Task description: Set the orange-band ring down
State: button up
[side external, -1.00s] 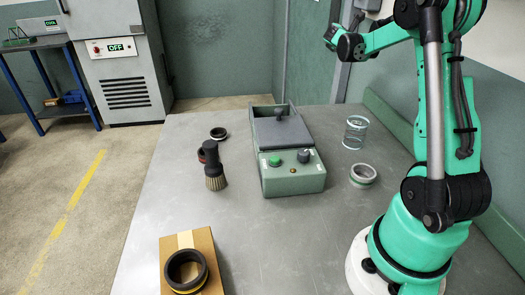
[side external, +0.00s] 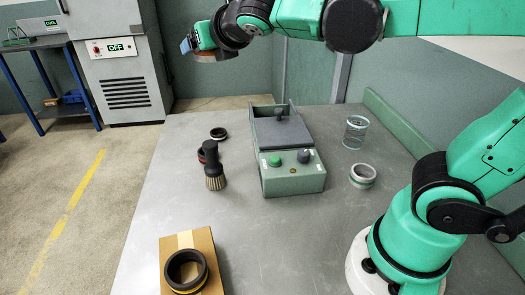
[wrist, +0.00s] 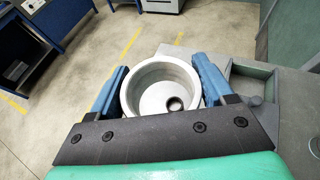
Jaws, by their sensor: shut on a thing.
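My gripper (side external: 200,42) is high above the far left part of the table in the side view. It is shut on a ring (side external: 211,57), which shows as a small orange-brown edge below the jaws. In the wrist view the ring (wrist: 135,105) sits between my two blue fingers, grey-white, with its open end facing the camera. The orange band cannot be made out in the wrist view. The ring is clear of the table (side external: 300,240).
The grinder (side external: 290,165) stands mid-table. A brush (side external: 213,168) hides part of a red-banded ring (side external: 202,155), near a black ring (side external: 218,133). A yellow-banded ring (side external: 187,272) is on a cardboard box (side external: 212,255). A glass jar (side external: 355,132) and pale ring (side external: 362,177) are right.

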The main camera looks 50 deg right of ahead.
jog(key=w+d+m+g+h, duration=0.2)
jog(key=d+m+h, duration=0.2)
jog(key=d, duration=0.7)
jog(key=m+g+h, duration=0.5)
jog(key=m+g, duration=0.6)
send_over(344, 120)
notch_tip(344, 120, down, 8)
jog(key=shift+r, duration=0.1)
notch_tip(344, 120, down, 20)
jog(key=shift+r, duration=0.2)
